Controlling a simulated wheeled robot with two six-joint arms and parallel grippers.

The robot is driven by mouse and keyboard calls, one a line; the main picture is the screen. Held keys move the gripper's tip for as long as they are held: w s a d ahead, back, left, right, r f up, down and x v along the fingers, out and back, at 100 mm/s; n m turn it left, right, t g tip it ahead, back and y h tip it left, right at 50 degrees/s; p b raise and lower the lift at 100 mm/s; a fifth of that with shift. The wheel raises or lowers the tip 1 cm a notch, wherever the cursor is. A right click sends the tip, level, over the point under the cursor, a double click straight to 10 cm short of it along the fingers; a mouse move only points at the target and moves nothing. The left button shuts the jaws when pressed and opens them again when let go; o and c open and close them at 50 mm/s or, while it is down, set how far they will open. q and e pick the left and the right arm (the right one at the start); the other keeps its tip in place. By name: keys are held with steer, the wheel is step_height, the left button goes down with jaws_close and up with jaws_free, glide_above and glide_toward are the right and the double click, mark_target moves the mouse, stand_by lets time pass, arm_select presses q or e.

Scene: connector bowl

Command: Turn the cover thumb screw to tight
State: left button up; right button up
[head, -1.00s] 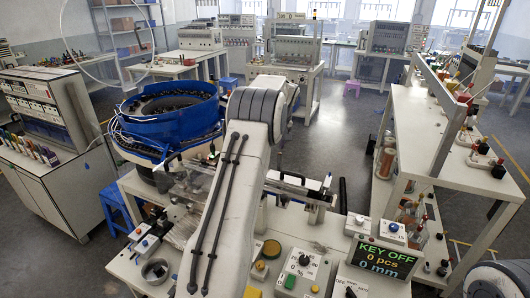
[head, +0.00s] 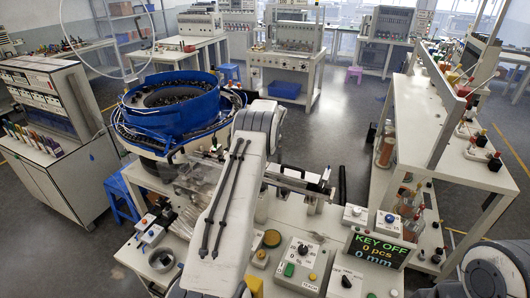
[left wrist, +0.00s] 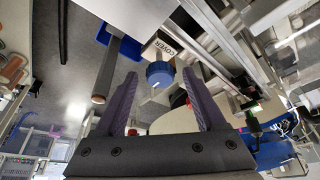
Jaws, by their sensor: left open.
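The cover thumb screw (left wrist: 160,73) is a blue round knob with a white mark on its face, next to a white label reading COVER (left wrist: 165,48) in the left wrist view. My left gripper (left wrist: 157,58) is open. The knob shows in the gap between its two fingers, nearer the right one. No finger is seen clamped on the knob, and I cannot tell how far beyond the tips it lies. In the head view my left arm hides the screw and the left gripper. My right gripper is out of view.
A blue bowl feeder (head: 170,108) stands at the back left of the bench, with a clear cover (head: 195,180) in front. A shelved bench (head: 425,120) stands right.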

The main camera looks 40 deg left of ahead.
arm_select(q)
jaws_close()
steer(key=m+b, duration=0.1)
steer(key=m+t, duration=0.1)
steer(key=m, duration=0.1)
steer(key=shift+s+a+m+h+b, duration=0.15)
steer(key=shift+m+h+b, duration=0.15)
steer(key=shift+h+b, duration=0.1)
steer(key=m, duration=0.2)
steer(key=m+h+b, duration=0.1)
steer(key=m, duration=0.1)
steer(key=m+t+h+b, duration=0.1)
steer(key=m, duration=0.1)
steer(key=shift+a, duration=0.25)
steer(key=m+h, duration=0.1)
steer(key=m, duration=0.2)
steer(key=shift+a+r, duration=0.1)
steer(key=shift+m+h+p, duration=0.6)
steer(key=shift+m+h, duration=0.1)
steer(key=shift+m, duration=0.8)
